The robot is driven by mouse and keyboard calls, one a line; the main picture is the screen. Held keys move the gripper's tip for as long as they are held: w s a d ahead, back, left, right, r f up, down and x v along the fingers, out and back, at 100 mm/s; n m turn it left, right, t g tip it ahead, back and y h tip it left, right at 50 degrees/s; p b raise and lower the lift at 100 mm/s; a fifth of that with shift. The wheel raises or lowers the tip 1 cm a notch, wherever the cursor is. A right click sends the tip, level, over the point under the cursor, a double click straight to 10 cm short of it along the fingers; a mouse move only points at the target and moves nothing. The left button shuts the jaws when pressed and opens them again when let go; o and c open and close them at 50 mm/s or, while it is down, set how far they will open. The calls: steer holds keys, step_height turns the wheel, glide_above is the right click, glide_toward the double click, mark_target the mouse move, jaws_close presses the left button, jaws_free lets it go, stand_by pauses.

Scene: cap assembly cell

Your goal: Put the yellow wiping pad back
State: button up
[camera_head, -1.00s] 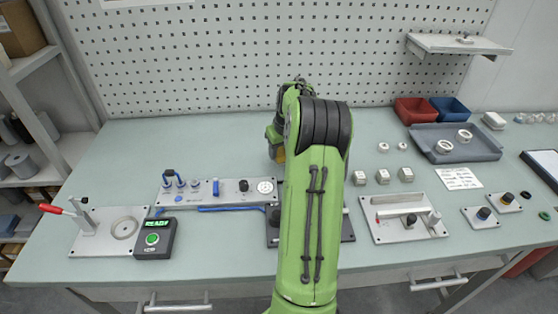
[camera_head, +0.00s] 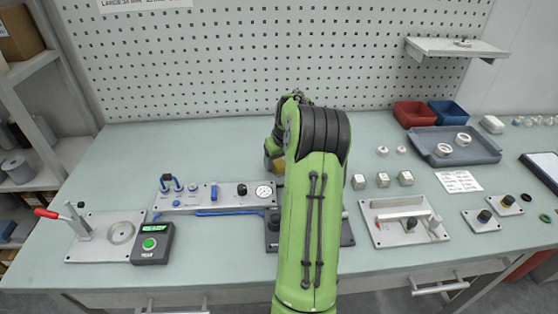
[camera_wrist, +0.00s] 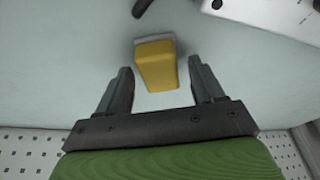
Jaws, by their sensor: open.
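The yellow wiping pad (camera_wrist: 156,68), a block with a grey strip along its far edge, shows in the wrist view on the pale green bench top. My gripper (camera_wrist: 161,72) is open, with one finger on each side of the pad and a visible gap on both sides. The pad is not clamped. In the head view my arm hides most of the gripper area; a small yellowish patch (camera_head: 273,163) shows at the left of my wrist, and I cannot tell if it is the pad.
A grey plate with blue fittings and a gauge (camera_head: 216,195) lies left of my arm. A dark fixture (camera_head: 271,238) is partly hidden beneath it. Three small blocks (camera_head: 382,180) and a plate with a handle (camera_head: 403,220) are at right. The back left bench (camera_head: 200,140) is clear.

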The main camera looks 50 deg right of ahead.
steer(key=p+v, duration=0.3)
steer(key=v, duration=0.9)
steer(key=w+a+r+n, duration=0.15)
steer(key=a+r, duration=0.25)
steer(key=a, duration=0.4)
steer(key=a+r+n, duration=0.1)
steer(key=a+r, duration=0.3)
steer(key=a, duration=1.1)
steer(key=s+a+f+n+t+y, duration=0.1)
steer(key=s+a+f+n+t, duration=0.2)
steer(key=s+a, duration=1.25)
step_height(320, 180, up, 6)
steer(key=p, duration=0.5)
steer(key=shift+p, duration=0.35)
steer(key=shift+w+r, duration=0.15)
